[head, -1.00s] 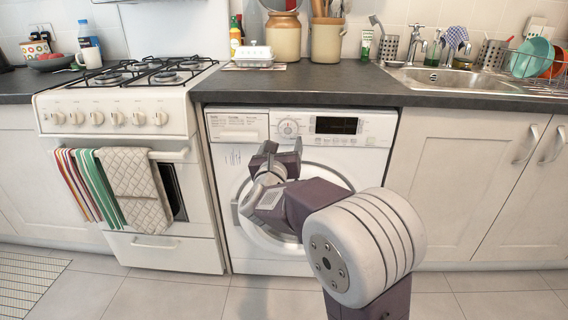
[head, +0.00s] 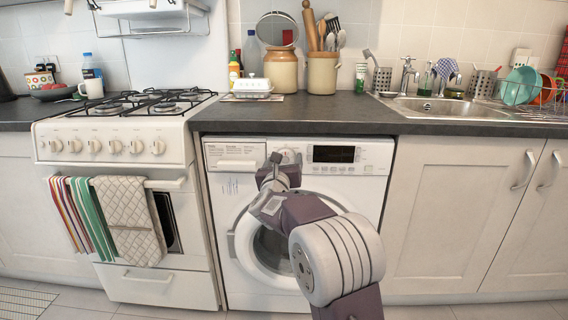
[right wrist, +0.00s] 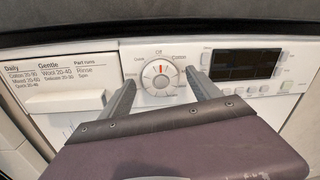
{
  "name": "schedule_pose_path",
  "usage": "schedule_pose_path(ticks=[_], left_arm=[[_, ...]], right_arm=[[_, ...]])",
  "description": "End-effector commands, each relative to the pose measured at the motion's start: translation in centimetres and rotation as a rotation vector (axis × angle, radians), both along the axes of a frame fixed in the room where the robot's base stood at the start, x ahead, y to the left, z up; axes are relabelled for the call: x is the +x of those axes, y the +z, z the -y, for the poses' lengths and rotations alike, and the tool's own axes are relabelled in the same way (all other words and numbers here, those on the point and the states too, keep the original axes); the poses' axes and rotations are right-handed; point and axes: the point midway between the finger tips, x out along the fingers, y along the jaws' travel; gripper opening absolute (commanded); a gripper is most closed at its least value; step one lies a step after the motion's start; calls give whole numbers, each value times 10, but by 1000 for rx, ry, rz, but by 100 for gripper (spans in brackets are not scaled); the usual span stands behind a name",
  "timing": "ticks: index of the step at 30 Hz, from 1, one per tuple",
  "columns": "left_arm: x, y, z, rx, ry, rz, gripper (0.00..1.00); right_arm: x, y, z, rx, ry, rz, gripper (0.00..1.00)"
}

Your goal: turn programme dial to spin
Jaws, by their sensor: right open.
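The programme dial (right wrist: 159,77) is a round white knob with an orange-red pointer mark on the washer's front panel. Its mark points roughly up, near "Off". In the head view the dial (head: 289,156) is partly hidden by my right gripper (head: 279,165). In the right wrist view my right gripper (right wrist: 163,97) is open, one finger left and one right of the dial. I cannot tell whether the fingers touch it. The white washer (head: 222,192) stands under the counter. My left gripper is not in view.
The dark counter (head: 330,118) overhangs the washer just above the panel. A drawer front (right wrist: 65,100) lies left of the dial, a dark display (right wrist: 243,65) right. The cooker (head: 165,215) stands left, cupboards (head: 450,200) right.

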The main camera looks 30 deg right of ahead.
Motion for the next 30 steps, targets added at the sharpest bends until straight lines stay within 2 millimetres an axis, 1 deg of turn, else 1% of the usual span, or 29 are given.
schedule_pose_path(ticks=[1,7,17,23,30], left_arm=[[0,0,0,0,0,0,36],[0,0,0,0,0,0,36],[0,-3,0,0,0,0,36],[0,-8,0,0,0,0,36],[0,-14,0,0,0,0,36]], right_arm=[[0,0,0,0,0,0,67],[0,0,0,0,0,0,11],[0,-1,0,-42,0,-26,10],[0,-3,-1,-151,0,-92,10],[0,-4,-1,-339,0,-209,10]])
